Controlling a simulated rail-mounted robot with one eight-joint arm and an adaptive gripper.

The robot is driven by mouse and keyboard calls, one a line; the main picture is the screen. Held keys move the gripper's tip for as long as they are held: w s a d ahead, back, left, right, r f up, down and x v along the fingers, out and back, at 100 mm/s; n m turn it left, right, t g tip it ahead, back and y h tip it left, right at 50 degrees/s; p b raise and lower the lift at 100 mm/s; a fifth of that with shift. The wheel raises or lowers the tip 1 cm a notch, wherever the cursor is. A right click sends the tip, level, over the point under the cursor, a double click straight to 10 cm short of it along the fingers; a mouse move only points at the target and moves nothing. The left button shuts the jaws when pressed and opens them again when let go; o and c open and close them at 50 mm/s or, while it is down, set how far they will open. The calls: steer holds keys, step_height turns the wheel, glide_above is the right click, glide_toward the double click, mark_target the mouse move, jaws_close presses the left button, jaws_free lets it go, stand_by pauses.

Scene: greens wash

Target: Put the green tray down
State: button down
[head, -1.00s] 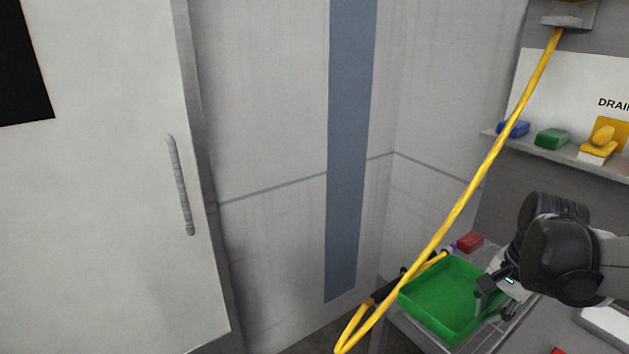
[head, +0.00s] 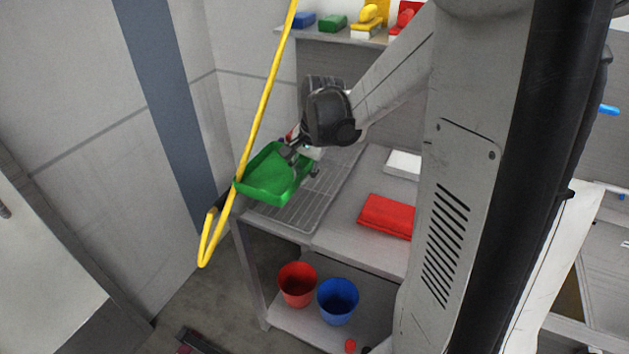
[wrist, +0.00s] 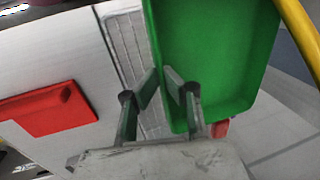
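The green tray (head: 262,183) is empty, at the left end of the counter by the wall corner. My gripper (head: 290,157) is at its right side. In the wrist view my gripper (wrist: 162,84) has one finger inside the tray (wrist: 212,50) and one outside, pinching its side wall near a corner. A wire rack (head: 310,200) lies on the counter below and right of the tray; it also shows in the wrist view (wrist: 122,42). Whether the tray's underside touches the rack, I cannot tell.
A yellow hose (head: 262,105) hangs close along the tray's left side. A red bucket (head: 297,285) and a blue bucket (head: 338,301) stand on the lower shelf.

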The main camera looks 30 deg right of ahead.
steer(key=d+f, duration=0.1)
steer(key=d, duration=0.1)
steer(key=d+f, duration=0.1)
steer(key=d, duration=0.1)
steer(key=d+f, duration=0.1)
steer(key=d, duration=0.1)
steer(key=shift+d+f, duration=0.2)
steer(key=shift+f, duration=0.2)
steer(key=shift+s+f+p, duration=0.1)
steer(key=shift+f+p, duration=0.2)
steer(key=shift+f, duration=1.75)
steer(key=c, duration=1.9)
jaws_free()
steer(key=shift+r, duration=0.1)
